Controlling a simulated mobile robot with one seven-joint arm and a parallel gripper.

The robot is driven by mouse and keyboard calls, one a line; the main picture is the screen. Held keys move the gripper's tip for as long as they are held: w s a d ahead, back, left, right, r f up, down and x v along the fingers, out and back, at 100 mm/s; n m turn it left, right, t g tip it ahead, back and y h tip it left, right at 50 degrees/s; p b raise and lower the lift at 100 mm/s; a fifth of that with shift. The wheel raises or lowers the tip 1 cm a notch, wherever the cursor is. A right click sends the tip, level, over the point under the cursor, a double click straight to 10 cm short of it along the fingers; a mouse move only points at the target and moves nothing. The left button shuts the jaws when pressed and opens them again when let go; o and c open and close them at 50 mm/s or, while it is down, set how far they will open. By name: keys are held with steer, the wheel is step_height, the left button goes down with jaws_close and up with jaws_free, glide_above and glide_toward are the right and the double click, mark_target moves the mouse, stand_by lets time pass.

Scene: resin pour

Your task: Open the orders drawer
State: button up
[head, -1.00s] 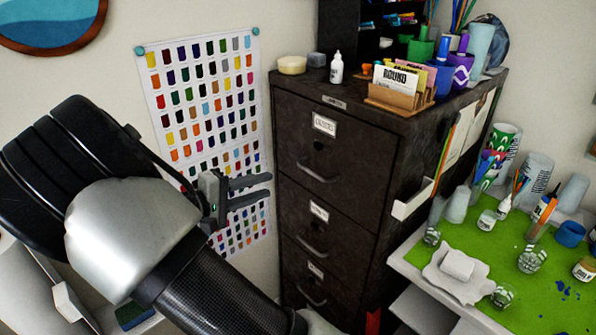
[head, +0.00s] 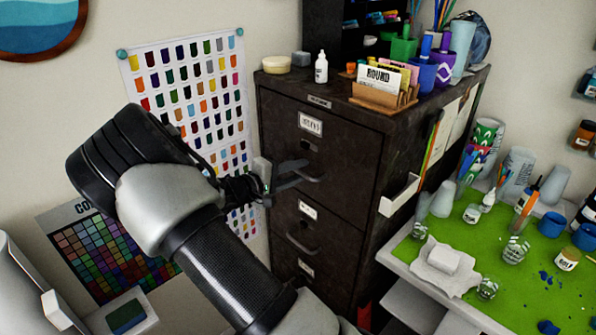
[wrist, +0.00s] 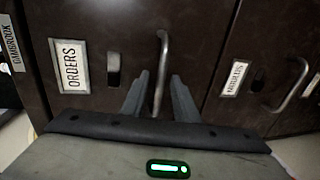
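The orders drawer (head: 345,150) is the top drawer of a dark metal cabinet and is closed. Its ORDERS label (wrist: 69,66) reads sideways in the wrist view; the label also shows in the head view (head: 311,123). The drawer's curved metal handle (wrist: 163,50) runs between the two fingers of my gripper (wrist: 159,95). The fingers are apart, one on each side of the handle, with gaps visible. In the head view my gripper (head: 300,176) is at the front of this drawer, and its fingers partly cover the handle.
A second drawer (wrist: 250,65) lies below, with its own handle and label. A bottle (head: 321,67) and a card holder (head: 384,94) stand on the cabinet. A worktable with a green mat (head: 480,238) is at the right. A colour chart hangs on the wall behind my arm.

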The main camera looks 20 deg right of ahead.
steer(key=shift+d, duration=0.15)
steer(key=shift+c, duration=0.4)
jaws_close()
steer(key=f+b+v, duration=0.1)
steer(key=f+v, duration=0.1)
steer(key=v, duration=1.1)
steer(key=a+f+b+v, duration=0.1)
steer(key=f+v, duration=0.2)
steer(key=v, duration=1)
steer(key=shift+s+a+f+b, duration=0.2)
steer(key=shift+a+f+b, duration=0.05)
steer(key=shift+a+b, duration=0.1)
